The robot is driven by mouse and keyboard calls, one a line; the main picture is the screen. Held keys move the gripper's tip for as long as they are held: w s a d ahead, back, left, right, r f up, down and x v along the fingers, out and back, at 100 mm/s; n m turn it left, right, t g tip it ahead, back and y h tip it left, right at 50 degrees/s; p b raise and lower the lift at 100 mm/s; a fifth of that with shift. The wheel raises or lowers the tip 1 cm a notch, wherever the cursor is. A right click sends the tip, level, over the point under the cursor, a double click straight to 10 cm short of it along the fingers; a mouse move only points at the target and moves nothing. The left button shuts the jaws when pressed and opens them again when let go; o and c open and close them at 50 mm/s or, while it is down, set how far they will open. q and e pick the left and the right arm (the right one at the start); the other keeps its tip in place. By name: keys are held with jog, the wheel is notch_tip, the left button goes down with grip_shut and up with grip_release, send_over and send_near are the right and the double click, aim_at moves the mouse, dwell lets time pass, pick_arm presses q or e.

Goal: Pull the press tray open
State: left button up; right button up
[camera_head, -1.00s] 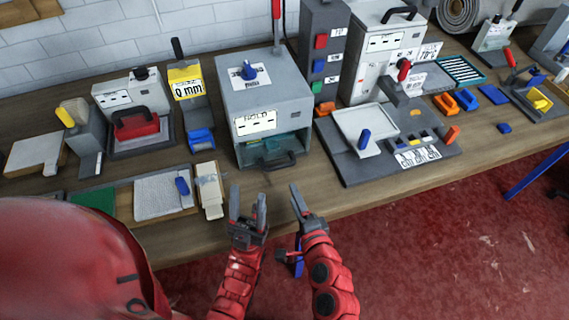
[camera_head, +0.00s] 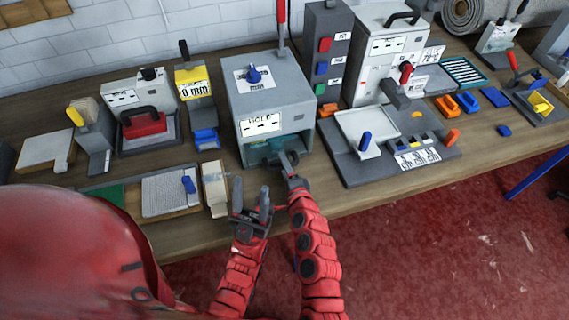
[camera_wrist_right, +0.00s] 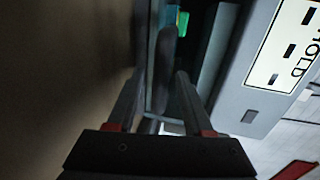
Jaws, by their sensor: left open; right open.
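The grey press (camera_head: 296,98) with a HOLD label stands at the middle of the bench. Its tray (camera_head: 257,158) sits in the low front opening, with something teal on it. My right gripper (camera_head: 289,160) is open at the front of this opening, at the tray handle. In the right wrist view the dark handle (camera_wrist_right: 166,55) shows between or just beyond the open fingers (camera_wrist_right: 158,85); contact cannot be told. In the head view my right gripper hides part of the handle.
A grey board with a white plate (camera_head: 367,130) and blue knob lies right of the press. A textured pad (camera_head: 165,195) and a small cream block (camera_head: 215,188) lie to the left. A switch tower (camera_head: 325,50) stands behind right.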

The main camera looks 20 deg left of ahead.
grip_shut()
dwell(0.3)
dwell(1.2)
